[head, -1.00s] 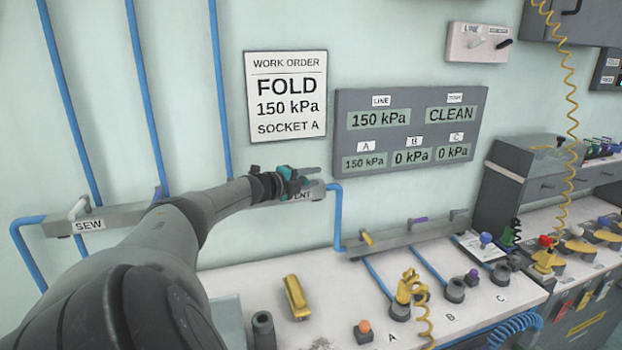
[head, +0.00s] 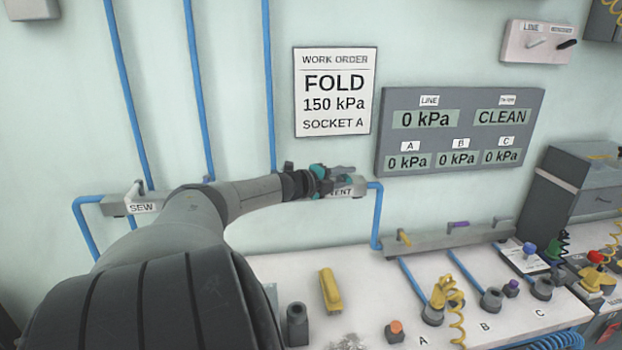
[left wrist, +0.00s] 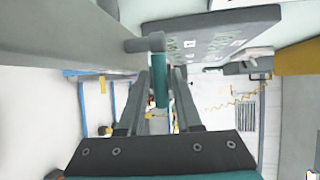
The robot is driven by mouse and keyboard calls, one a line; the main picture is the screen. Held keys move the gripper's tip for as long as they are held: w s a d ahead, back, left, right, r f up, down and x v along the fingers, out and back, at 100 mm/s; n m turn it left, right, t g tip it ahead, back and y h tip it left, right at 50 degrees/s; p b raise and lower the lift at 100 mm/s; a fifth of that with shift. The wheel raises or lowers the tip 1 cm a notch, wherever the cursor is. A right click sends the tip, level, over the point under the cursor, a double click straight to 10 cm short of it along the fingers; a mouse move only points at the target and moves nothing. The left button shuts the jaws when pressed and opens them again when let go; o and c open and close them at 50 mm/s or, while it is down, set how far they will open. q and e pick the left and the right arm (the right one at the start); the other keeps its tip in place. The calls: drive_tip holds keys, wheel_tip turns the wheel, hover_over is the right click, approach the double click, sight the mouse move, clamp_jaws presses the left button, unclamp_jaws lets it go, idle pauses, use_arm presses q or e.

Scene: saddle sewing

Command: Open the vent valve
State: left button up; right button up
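The vent valve sits on the wall bracket labelled VENT (head: 357,191), below the work order sign, with a blue pipe leaving its right end. My left gripper (head: 346,172) is at this bracket, and its wrist hides much of the label and valve. In the left wrist view, a teal lever (left wrist: 159,78) stands between the two fingers (left wrist: 165,70), with a visible gap on either side. The fingers look apart, not closed on it. My right gripper is not in view.
The grey display (head: 460,130) reads LINE 0 kPa, CLEAN, and 0 kPa at A, B and C. The SEW bracket (head: 140,207) is at left. The bench (head: 375,290) below holds a yellow tool (head: 329,290), a dark cylinder (head: 297,325) and several sockets.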

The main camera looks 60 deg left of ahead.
use_arm(q)
drive_tip(key=shift+p+v, duration=1.95)
drive_tip(key=shift+v, duration=0.2)
drive_tip(key=p, duration=0.4)
approach(343, 176)
drive_tip(key=shift+s+d+r, duration=0.1)
drive_tip(key=shift+s+d, duration=0.15)
drive_tip(key=shift+s, duration=0.3)
